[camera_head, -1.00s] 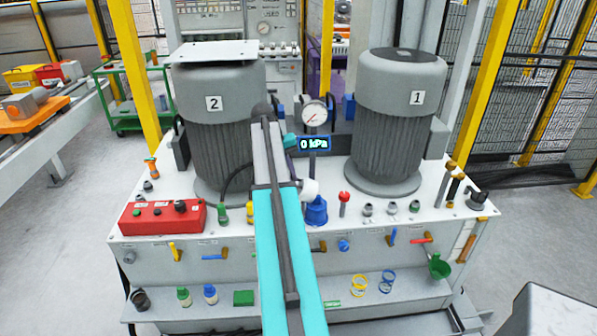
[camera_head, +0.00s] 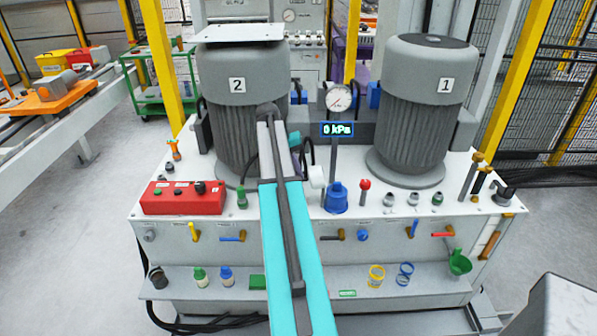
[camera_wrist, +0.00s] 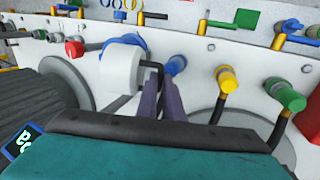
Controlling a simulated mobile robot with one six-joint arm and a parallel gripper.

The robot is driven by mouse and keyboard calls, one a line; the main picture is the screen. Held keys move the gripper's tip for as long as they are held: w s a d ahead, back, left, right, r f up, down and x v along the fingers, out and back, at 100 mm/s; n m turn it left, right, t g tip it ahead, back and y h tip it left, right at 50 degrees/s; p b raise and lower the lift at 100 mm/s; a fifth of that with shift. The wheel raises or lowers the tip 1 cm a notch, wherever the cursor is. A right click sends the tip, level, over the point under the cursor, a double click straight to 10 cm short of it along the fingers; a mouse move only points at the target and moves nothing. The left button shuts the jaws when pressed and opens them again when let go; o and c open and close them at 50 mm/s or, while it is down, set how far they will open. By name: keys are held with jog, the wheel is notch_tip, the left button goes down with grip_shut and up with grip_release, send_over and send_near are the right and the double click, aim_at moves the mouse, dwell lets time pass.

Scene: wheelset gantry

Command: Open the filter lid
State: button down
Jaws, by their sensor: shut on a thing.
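A white cylinder (camera_head: 316,176) with a black bent handle appears to be the filter lid. It also shows in the wrist view (camera_wrist: 122,70), lying sideways to the left of my fingers. My gripper (camera_wrist: 163,92) is shut on the black handle (camera_wrist: 153,70); the exact grip is partly hidden. The blue filter housing (camera_head: 336,199) stands on the white deck, below and right of the white cylinder in the head view. In the wrist view the housing is mostly hidden behind the cylinder. I cannot tell whether the two touch. My arm hides the fingertips in the head view.
Close by are a gauge (camera_head: 338,97) and a display (camera_head: 337,130) reading 0 kPa. A yellow fitting (camera_wrist: 228,80) and a green fitting (camera_wrist: 287,95) stand right of my fingers in the wrist view. Motors 2 (camera_head: 238,120) and 1 (camera_head: 425,105) rise behind.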

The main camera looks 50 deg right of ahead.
jog(key=shift+w+a+f, duration=0.3)
jog(key=shift+w+f, duration=0.05)
jog(key=shift+f, duration=0.15)
jog(key=shift+w+a+f, duration=0.3)
jog(key=shift+f, duration=0.2)
jog(key=c, duration=2)
grip_release()
jog(key=shift+w, duration=0.1)
jog(key=shift+o, duration=0.5)
jog(key=shift+w, duration=0.2)
jog(key=shift+s+d+r, duration=0.1)
jog(key=shift+r, duration=0.2)
jog(key=p+v, duration=0.6)
jog(key=v, duration=0.5)
jog(key=shift+s+d+r+p, duration=0.15)
jog(key=shift+s+r+p, duration=0.15)
jog(key=shift+r, duration=0.15)
